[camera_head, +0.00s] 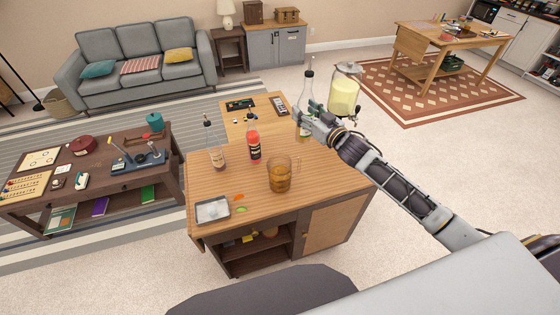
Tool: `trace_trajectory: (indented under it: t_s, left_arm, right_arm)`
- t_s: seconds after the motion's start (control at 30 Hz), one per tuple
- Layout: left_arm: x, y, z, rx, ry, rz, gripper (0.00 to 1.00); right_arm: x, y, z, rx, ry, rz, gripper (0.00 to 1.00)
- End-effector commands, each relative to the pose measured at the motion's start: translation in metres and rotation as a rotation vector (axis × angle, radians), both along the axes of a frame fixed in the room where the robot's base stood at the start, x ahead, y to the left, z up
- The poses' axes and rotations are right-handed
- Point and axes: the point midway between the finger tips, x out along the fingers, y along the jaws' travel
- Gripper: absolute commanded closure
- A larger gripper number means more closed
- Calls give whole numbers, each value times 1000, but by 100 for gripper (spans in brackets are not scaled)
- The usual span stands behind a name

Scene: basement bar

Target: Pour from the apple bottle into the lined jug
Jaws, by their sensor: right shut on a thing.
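A clear bottle with a dark cap and green on its lower part (308,82) is upright at the counter's far right, likely the apple bottle; its label cannot be read. My right gripper (306,118) is shut on this bottle and hides part of its middle. A glass jug with a handle (280,176), holding amber-brown liquid, stands on the wooden counter (330,187), nearer and left of the gripper. It seems to be the lined jug; its line is too small to make out. The bottle is apart from the jug. My left gripper is not in view.
A red bottle (254,142) and a clear bottle (216,145) stand behind and left of the jug. A pale-yellow dispenser with a tap (344,94) is close behind my right gripper. A metal tray (212,210) is at front left. Bare counter lies right of the jug.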

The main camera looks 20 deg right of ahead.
Motion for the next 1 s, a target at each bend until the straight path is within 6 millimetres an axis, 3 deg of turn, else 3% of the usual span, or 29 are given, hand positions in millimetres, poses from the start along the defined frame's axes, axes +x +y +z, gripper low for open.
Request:
trace_trajectory:
  t_s: [0.3, 1.0]
  left_arm:
    - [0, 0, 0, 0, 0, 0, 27]
    - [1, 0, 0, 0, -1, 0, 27]
  right_arm:
    - [0, 0, 23, -1, -4, 1, 98]
    - [0, 0, 22, 1, -3, 1, 98]
